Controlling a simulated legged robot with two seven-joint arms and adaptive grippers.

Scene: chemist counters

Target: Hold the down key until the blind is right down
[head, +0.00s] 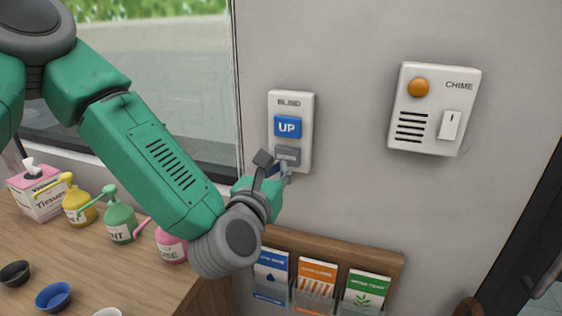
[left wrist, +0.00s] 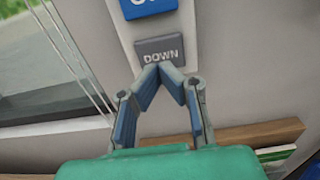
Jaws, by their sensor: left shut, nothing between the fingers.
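The blind control (head: 303,104) is a white wall plate marked BLIND, with a blue UP key (head: 288,127) above a grey DOWN key (head: 288,154). The DOWN key also shows in the left wrist view (left wrist: 160,49). My left gripper (head: 283,174) is shut and empty. In the left wrist view its fingertips (left wrist: 163,66) meet at the lower edge of the DOWN key; I cannot tell whether they press it. The window (head: 165,50) at the upper left shows outdoors, and no blind is visible in the part I see. My right gripper is not in view.
A chime box (head: 435,108) is on the wall to the right. A leaflet rack (head: 375,253) hangs below the control. On the wooden counter (head: 115,277) stand a tissue box (head: 40,197), several pump bottles (head: 119,221) and small bowls (head: 53,297).

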